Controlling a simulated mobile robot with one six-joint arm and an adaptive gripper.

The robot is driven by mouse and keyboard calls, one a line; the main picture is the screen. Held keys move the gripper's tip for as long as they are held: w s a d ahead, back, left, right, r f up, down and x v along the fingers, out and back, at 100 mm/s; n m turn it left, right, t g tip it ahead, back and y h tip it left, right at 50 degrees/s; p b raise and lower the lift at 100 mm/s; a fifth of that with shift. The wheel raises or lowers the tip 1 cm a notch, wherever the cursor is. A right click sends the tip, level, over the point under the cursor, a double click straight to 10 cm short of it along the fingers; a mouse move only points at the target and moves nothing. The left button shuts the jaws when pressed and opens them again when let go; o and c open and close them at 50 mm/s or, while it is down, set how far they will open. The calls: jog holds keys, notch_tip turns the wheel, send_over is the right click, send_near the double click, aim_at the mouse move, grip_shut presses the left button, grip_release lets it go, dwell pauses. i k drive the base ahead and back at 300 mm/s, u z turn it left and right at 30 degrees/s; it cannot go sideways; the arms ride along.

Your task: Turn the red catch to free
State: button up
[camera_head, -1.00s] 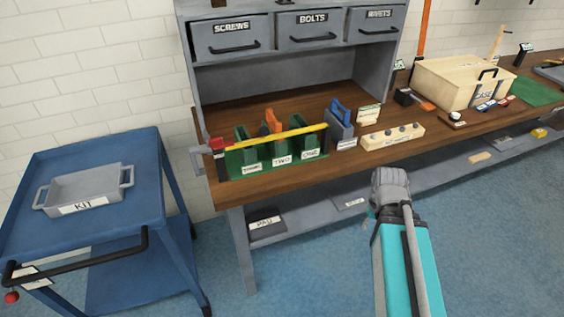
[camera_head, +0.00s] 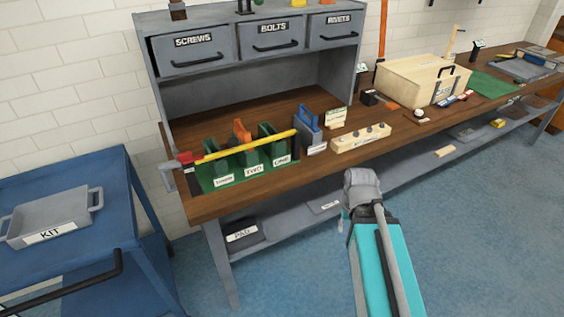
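The red catch (camera_head: 186,158) sits at the left end of a yellow bar (camera_head: 240,144). The bar lies across the top of a green rack (camera_head: 233,183) at the bench's front left. The rack has several labelled slots; an orange-handled thing (camera_head: 241,131) stands in the middle. The catch is small here, and I cannot tell which way it is turned. The grey end of my arm, with my gripper (camera_head: 361,188), is in front of the bench, to the right of and below the rack, apart from the catch. Its fingers cannot be made out.
A blue trolley (camera_head: 118,190) with a grey KIT tray (camera_head: 52,218) stands at the left. On the wooden bench (camera_head: 215,208), a blue-handled thing (camera_head: 308,117), a pale block (camera_head: 361,138) and a wooden case (camera_head: 410,82) stand right of the rack. Drawers rise behind.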

aim_at(187, 157)
jog(key=k, duration=1.35)
jog(key=z, duration=0.35)
jog(key=i, duration=1.45)
jog(key=u, duration=0.45)
jog(key=i, duration=0.4)
jog(key=u, duration=0.45)
